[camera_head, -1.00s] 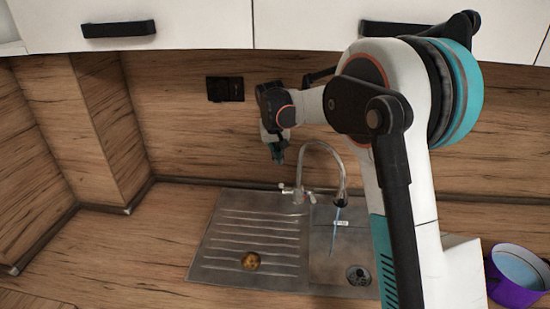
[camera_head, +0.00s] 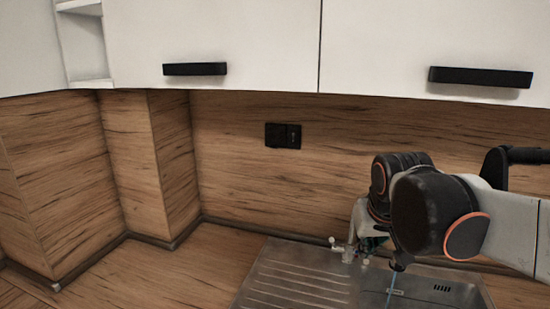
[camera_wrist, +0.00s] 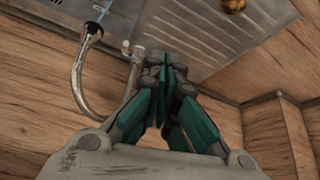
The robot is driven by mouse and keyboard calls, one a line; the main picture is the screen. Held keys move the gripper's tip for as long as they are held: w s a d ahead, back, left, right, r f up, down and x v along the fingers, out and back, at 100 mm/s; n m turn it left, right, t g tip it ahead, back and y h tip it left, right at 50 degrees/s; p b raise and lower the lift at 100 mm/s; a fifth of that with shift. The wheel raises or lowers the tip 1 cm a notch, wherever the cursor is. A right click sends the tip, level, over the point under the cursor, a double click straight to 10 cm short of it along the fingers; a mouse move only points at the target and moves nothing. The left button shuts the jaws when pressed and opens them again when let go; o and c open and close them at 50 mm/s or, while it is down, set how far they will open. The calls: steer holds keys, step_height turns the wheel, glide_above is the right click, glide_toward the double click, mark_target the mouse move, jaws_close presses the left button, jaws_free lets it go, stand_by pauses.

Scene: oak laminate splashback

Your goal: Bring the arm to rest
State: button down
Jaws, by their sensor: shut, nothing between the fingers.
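My gripper (camera_wrist: 168,62) shows in the wrist view as dark teal fingers drawn together at the tips, shut and empty. In the head view my arm reaches in from the right over the sink, and its wrist hangs in front of the splashback near the tap; the fingers there are mostly hidden. In the wrist view the chrome tap (camera_wrist: 77,78) curves beside the gripper on the left, with a gap between them. I cannot tell the exact distance.
The steel sink (camera_head: 290,285) with its ribbed drainer lies below the arm. A round brown item (camera_wrist: 234,5) lies on the drainer. White cupboards with black handles (camera_head: 195,69) hang above. A black socket (camera_head: 283,135) is on the splashback. The left counter is clear.

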steer(key=s+f+b, duration=0.1)
steer(key=s+f, duration=0.3)
steer(key=s, duration=0.4)
steer(key=s+f+t+b, duration=0.1)
steer(key=s+f+b, duration=0.1)
steer(key=s+f, duration=0.3)
steer(key=s, duration=0.3)
steer(key=shift+f+t+y, duration=0.3)
steer(key=c, duration=2.3)
jaws_free()
steer(key=shift+d, duration=0.1)
